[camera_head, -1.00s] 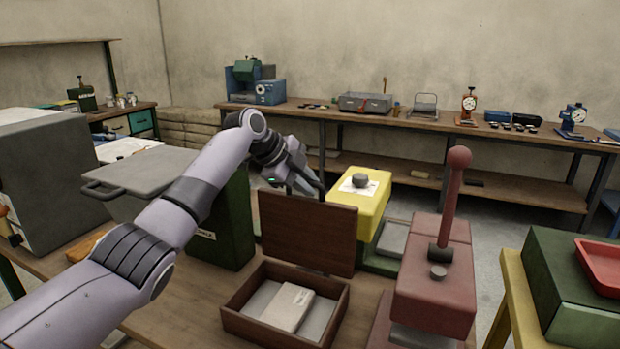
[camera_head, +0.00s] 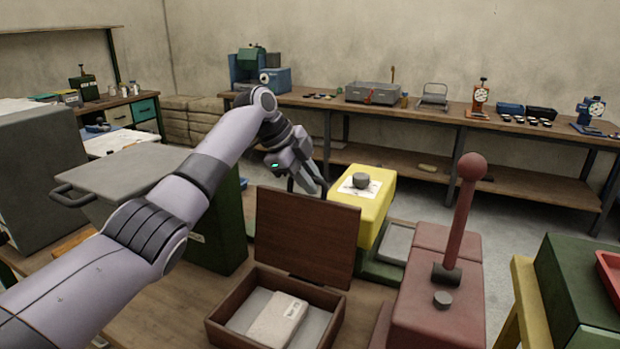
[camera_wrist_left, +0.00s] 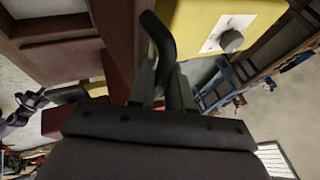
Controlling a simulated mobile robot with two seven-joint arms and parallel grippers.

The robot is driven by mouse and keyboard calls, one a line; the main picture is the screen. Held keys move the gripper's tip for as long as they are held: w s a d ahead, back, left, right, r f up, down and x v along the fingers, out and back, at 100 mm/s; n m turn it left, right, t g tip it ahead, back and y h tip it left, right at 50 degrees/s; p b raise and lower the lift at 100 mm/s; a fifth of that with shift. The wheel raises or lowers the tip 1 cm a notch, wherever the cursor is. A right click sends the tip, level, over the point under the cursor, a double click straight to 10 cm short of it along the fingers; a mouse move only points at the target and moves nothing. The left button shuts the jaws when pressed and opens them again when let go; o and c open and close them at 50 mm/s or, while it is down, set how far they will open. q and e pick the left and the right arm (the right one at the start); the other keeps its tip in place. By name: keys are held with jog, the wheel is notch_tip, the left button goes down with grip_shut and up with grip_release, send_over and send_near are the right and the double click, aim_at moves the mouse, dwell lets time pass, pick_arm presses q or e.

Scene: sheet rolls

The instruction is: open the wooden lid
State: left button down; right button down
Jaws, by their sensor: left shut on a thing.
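The wooden lid (camera_head: 305,235) is dark brown and stands up steeply at the back of its open wooden box (camera_head: 225,328). A pale labelled block (camera_head: 277,320) lies inside the box. My left gripper (camera_head: 312,188) is behind the lid's top edge, its fingertips partly hidden there. In the left wrist view the gripper (camera_wrist_left: 163,88) is shut on a dark curved handle (camera_wrist_left: 160,35) beside the lid, which shows nearly edge-on (camera_wrist_left: 118,40).
A yellow block (camera_head: 365,205) with a grey knob stands just behind the lid. A red press (camera_head: 435,300) with a tall lever is to the right. A dark green container (camera_head: 220,235) is to the left, beneath my arm. A long workbench (camera_head: 430,118) runs along the back wall.

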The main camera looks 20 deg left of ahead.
pick_arm(q)
jog(key=shift+s+f, duration=0.1)
jog(key=shift+f, duration=0.2)
jog(key=c, duration=1.1)
grip_release()
jog(key=v, duration=0.4)
jog(key=b+v, duration=0.1)
jog(key=v, duration=0.2)
jog(key=shift+r, duration=0.45)
